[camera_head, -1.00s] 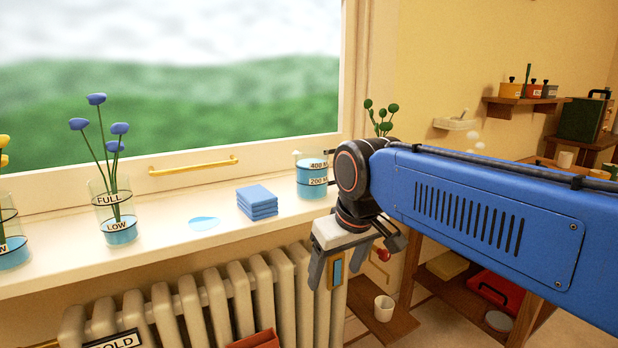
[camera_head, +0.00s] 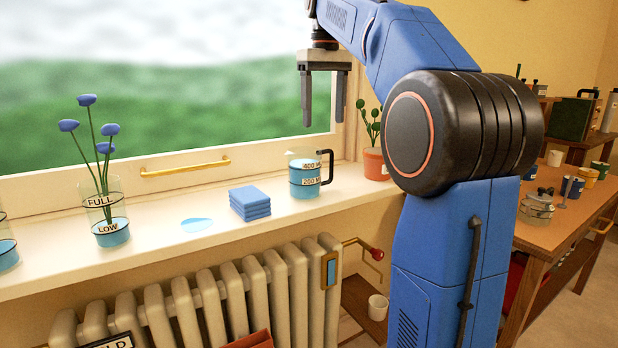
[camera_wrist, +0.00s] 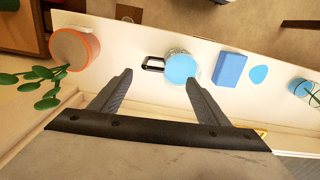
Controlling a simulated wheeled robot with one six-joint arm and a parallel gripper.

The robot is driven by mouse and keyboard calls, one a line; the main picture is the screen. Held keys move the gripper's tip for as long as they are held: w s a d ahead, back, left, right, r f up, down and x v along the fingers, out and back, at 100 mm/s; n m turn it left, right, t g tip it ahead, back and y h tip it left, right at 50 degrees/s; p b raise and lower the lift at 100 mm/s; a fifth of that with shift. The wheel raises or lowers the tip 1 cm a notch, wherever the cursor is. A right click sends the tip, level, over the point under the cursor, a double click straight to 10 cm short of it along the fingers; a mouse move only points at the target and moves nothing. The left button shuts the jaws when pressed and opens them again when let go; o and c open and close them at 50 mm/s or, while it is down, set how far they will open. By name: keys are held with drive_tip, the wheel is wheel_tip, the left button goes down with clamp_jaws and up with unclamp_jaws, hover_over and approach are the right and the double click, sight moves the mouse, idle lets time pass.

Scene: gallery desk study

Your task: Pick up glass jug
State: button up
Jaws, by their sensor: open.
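The glass jug (camera_head: 304,178) stands upright on the windowsill. It holds blue liquid, has 400 and 200 marks, and has a dark handle on its right side. My gripper (camera_head: 322,118) is open and empty, pointing down, raised above the jug and apart from it. In the wrist view, the jug (camera_wrist: 181,67) shows from above with its handle to the left. The open fingers (camera_wrist: 160,80) appear on either side of the handle and the jug's near side, higher up than the jug.
A stack of blue cloths (camera_head: 250,203) and a blue puddle (camera_head: 197,225) lie left of the jug. A glass of blue flowers (camera_head: 105,215) stands further left. A potted plant (camera_head: 375,163) stands right of the jug. The window handle (camera_head: 185,169) is behind; a radiator (camera_head: 215,300) is below.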

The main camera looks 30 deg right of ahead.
drive_tip(key=f, duration=0.5)
drive_tip(key=w+f, duration=0.1)
drive_tip(key=f, duration=0.5)
drive_tip(key=d+f, duration=0.1)
drive_tip(key=f, duration=0.4)
drive_tip(key=shift+w+d+f, duration=0.1)
drive_tip(key=shift+w+f, duration=0.05)
drive_tip(key=c, duration=1.7)
wheel_tip(320, 180, up, 10)
